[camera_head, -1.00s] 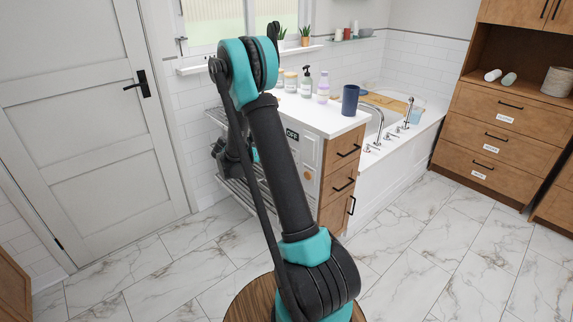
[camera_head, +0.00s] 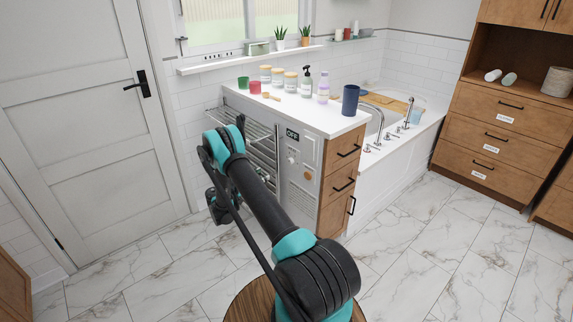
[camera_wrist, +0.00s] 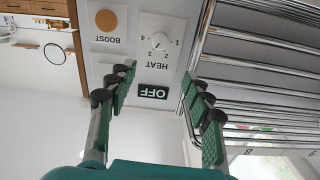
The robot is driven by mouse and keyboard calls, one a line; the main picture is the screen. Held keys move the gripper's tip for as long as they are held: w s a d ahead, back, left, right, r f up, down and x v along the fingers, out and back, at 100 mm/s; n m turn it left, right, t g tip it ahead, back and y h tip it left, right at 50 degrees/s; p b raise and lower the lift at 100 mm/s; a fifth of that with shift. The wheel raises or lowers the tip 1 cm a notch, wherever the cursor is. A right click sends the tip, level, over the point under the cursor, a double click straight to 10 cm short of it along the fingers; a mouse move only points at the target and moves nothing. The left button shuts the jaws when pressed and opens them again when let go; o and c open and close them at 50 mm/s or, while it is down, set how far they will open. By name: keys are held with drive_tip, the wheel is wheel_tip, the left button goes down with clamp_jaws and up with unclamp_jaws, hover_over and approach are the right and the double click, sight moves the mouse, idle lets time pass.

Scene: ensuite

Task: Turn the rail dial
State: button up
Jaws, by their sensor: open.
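The rail dial is a small pale knob (camera_wrist: 158,41) marked HEAT with numbers around it, on a grey panel beside the chrome towel rail (camera_wrist: 262,52). It appears upside down in the wrist view, above a dark OFF display (camera_wrist: 153,91). The dial (camera_head: 292,158) also shows in the head view, below the OFF display (camera_head: 292,134). My gripper (camera_wrist: 156,95) is open and empty. Its fingers are spread either side of the OFF display, pointing towards the panel, with the dial beyond their tips. I cannot make out the knob's setting.
A round orange BOOST button (camera_wrist: 106,20) sits beside the dial. The rail bars (camera_head: 262,150) run close to the panel. Jars, bottles and a blue mug (camera_head: 350,100) stand on the white counter (camera_head: 318,119) above. The marble floor (camera_head: 180,270) is clear.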

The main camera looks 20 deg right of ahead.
sight(289, 162)
drive_tip(key=x, duration=1.6)
drive_tip(key=shift+w+d, duration=0.1)
drive_tip(key=shift+d, duration=0.25)
drive_tip(key=c, duration=1.2)
